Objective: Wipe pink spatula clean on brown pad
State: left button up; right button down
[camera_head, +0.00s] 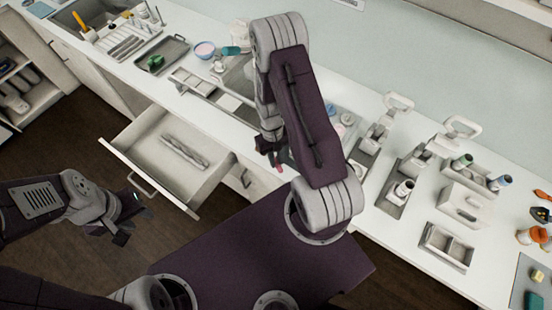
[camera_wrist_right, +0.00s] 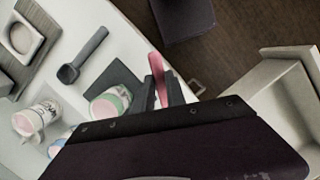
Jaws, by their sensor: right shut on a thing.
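My right gripper (camera_wrist_right: 164,92) is shut on the pink spatula (camera_wrist_right: 157,72), whose pink end sticks out beyond the fingers in the right wrist view. In the head view my right gripper (camera_head: 270,148) hangs near the counter's front edge, mostly behind my arm, with a bit of pink below it. A dark flat pad (camera_wrist_right: 112,78) lies on the counter beside the spatula; its colour looks dark grey, and I cannot tell that it is the brown pad.
The open drawer (camera_head: 150,137) juts out from the counter with a pale twisted item inside. A pink-and-green cup (camera_wrist_right: 108,104) stands by the dark pad. A dark scoop (camera_wrist_right: 82,55) and a round dish (camera_wrist_right: 24,38) lie farther left. Several holders crowd the right counter.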

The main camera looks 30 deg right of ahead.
jog(key=shift+f+b, duration=0.3)
jog(key=shift+f, duration=0.15)
dwell(0.9)
jog(key=shift+s+a, duration=0.15)
jog(key=shift+s, duration=0.65)
jog(key=shift+w, duration=0.8)
jog(key=shift+s, duration=0.15)
